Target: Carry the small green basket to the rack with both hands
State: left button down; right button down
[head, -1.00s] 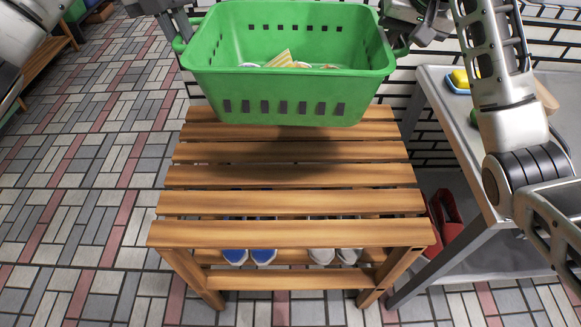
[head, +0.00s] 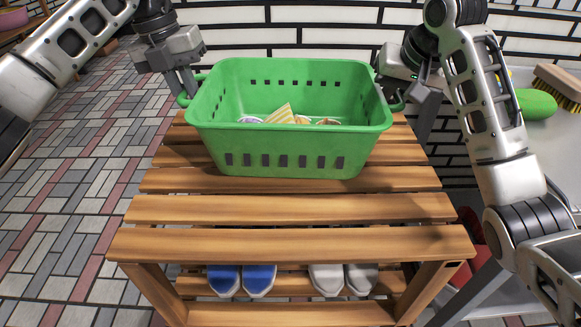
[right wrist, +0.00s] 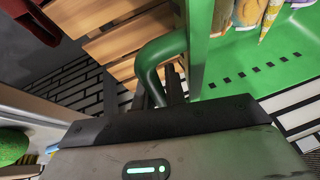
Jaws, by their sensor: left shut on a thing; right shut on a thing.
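The green basket (head: 290,145) is at the far part of the wooden slatted rack (head: 290,243), upright, with several small items inside, one yellow-striped. I cannot tell whether its base touches the slats. My left gripper (head: 186,90) is shut on the basket's left handle. My right gripper (head: 398,98) is shut on the right handle. The right wrist view shows the green handle (right wrist: 150,62) between the dark fingers (right wrist: 160,90), with the basket wall beside it.
Blue shoes (head: 242,279) and pale shoes (head: 343,278) stand on the rack's lower shelf. A grey table at the right holds a green object (head: 536,104) and a brush (head: 558,84). A white brick wall (head: 330,38) is behind. The rack's near slats are clear.

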pick_arm(q)
jog(key=shift+f, duration=0.1)
